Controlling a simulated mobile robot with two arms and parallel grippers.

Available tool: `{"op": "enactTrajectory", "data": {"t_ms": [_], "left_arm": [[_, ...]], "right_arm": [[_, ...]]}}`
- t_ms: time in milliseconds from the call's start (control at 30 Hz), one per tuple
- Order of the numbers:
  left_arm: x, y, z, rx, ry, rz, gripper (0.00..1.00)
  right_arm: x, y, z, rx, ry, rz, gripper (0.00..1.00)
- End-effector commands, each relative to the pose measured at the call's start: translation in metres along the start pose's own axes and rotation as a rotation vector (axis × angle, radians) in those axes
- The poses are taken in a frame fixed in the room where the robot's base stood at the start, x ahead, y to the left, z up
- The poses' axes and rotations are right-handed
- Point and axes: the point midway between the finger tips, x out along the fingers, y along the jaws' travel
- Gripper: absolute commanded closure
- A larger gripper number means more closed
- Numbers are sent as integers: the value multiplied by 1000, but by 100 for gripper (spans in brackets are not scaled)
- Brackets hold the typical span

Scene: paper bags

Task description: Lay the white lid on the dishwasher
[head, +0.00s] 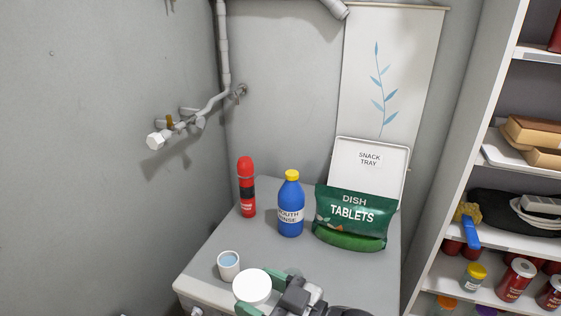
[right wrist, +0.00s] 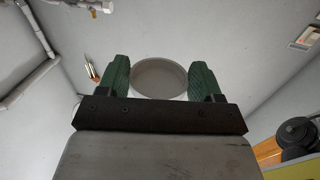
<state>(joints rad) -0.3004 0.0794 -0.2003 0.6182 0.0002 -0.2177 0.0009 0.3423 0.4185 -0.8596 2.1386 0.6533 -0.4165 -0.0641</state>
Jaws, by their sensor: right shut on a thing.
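The white lid (head: 251,286) is a round disc near the front edge of the grey dishwasher top (head: 215,246). My right gripper (head: 269,291) is shut on the lid, with a green finger on either side of it. In the right wrist view the lid (right wrist: 159,76) shows its pale round underside between the two green fingers (right wrist: 160,80). I cannot tell how far the lid is above the dishwasher top. My left gripper is in neither view.
A white cup (head: 228,267) with a blue inside stands just left of the lid. Shelves (head: 480,240) stand right.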

Motion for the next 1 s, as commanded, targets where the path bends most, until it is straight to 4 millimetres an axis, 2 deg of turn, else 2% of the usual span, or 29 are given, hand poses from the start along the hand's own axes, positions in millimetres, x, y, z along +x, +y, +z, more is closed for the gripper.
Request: {"op": "enactTrajectory", "data": {"t_ms": [167,300,367,500,600,733,867,1000], "left_arm": [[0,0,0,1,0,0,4],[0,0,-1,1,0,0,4],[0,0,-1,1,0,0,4],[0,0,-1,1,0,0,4],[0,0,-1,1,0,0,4],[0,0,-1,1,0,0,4],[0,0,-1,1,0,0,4],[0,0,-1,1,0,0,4]], "right_arm": [[-8,7,-12,12,7,98,56],[-34,31,-16,20,4,306,56],[-53,44,-11,21,0,416,56],[-104,70,13,15,-9,670,56],[-143,81,33,11,-10,827,56],[-187,85,57,6,-10,980,56],[-215,84,70,2,-6,1067,56],[-225,83,74,-2,-2,1098,56]]}}
